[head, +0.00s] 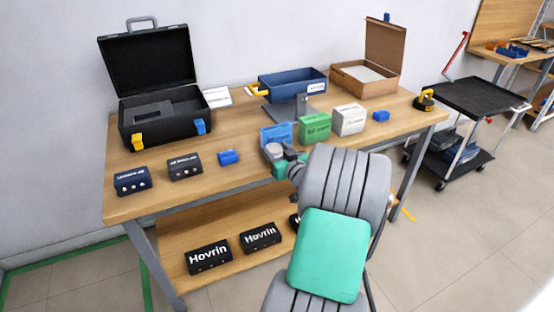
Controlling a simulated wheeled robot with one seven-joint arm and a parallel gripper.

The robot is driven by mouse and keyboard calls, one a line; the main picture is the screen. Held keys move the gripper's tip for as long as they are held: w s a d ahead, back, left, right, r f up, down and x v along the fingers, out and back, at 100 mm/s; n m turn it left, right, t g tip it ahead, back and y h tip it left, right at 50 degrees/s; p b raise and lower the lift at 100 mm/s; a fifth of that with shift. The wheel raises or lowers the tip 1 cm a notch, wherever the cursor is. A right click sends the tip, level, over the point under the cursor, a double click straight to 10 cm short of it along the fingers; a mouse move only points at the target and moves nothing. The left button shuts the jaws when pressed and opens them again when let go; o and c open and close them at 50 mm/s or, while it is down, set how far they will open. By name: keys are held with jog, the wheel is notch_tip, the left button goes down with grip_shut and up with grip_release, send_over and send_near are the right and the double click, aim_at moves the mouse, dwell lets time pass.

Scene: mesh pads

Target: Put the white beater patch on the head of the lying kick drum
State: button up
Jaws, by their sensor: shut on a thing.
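I cannot make out a white beater patch or a lying kick drum in the head view. My gripper (276,152) is at the far end of my grey and teal arm, over the front middle of the wooden workbench (253,184). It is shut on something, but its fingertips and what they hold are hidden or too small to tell. A blue box (276,133) shows just behind it; I cannot tell whether they touch.
A green box (314,127) and a white box (348,119) stand right of my gripper. A small blue block (228,157) and dark boxes (185,167) lie left. An open black case (155,134), blue bin (291,87) and open cardboard box (364,78) line the back.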

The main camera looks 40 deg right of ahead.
jog(key=shift+f, duration=1.6)
jog(key=shift+f+b, duration=0.2)
jog(key=shift+b, duration=0.15)
jog(key=o, duration=1.3)
jog(key=shift+r, duration=0.15)
